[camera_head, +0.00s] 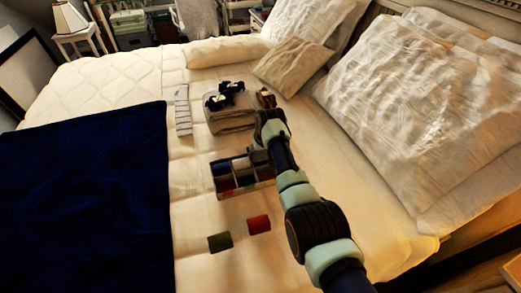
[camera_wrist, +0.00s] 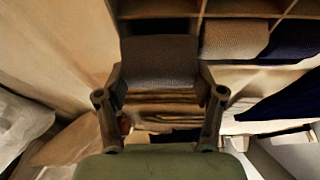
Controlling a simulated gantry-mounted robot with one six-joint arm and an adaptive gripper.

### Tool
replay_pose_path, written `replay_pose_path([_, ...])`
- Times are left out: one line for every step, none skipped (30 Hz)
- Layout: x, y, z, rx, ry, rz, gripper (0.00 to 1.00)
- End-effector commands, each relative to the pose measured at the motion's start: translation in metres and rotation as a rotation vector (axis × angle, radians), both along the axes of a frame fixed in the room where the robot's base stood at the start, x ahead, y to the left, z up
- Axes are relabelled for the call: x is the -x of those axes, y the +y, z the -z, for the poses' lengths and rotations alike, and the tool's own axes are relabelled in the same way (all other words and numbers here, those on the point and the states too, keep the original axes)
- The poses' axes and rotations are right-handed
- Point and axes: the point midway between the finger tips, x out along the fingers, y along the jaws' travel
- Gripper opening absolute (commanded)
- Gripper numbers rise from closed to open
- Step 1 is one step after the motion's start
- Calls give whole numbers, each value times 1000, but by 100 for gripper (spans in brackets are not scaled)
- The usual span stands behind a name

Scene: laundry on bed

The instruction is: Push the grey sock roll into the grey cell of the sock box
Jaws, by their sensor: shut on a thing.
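The grey sock roll (camera_wrist: 160,62) sits between the fingers of my gripper (camera_wrist: 160,105), which is shut on it, in the wrist view. The sock box (camera_head: 247,188) lies on the bed in the head view, with my gripper (camera_head: 261,150) at its far right corner. In the wrist view the box's divider (camera_wrist: 201,20) stands beside a dark cell behind the held roll. The roll overlaps that cell's opening; I cannot tell how far in it is.
A red roll (camera_head: 259,224) and a green roll (camera_head: 220,242) lie on the bed near the box. A navy blanket (camera_head: 85,200) covers the left; large pillows (camera_head: 400,90) fill the right.

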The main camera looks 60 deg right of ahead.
Motion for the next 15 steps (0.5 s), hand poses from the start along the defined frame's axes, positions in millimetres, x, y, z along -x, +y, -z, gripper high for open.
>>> replay_pose_path([0,0,2,0,0,0,45])
replay_pose_path([0,0,3,0,0,0,45])
replay_pose_path([0,0,3,0,0,0,45])
replay_pose_path([0,0,4,0,0,0,45])
replay_pose_path([0,0,5,0,0,0,45])
replay_pose_path([0,0,5,0,0,0,45])
replay_pose_path([0,0,6,0,0,0,45])
replay_pose_path([0,0,7,-1,1,0,45])
replay_pose_path([0,0,7,-1,1,0,45])
replay_pose_path([0,0,8,-1,1,0,45])
replay_pose_path([0,0,9,-1,1,0,45])
replay_pose_path([0,0,9,-1,1,0,45])
replay_pose_path([0,0,10,-1,1,0,45])
replay_pose_path([0,0,9,-1,1,0,45])
replay_pose_path([0,0,9,-1,1,0,45])
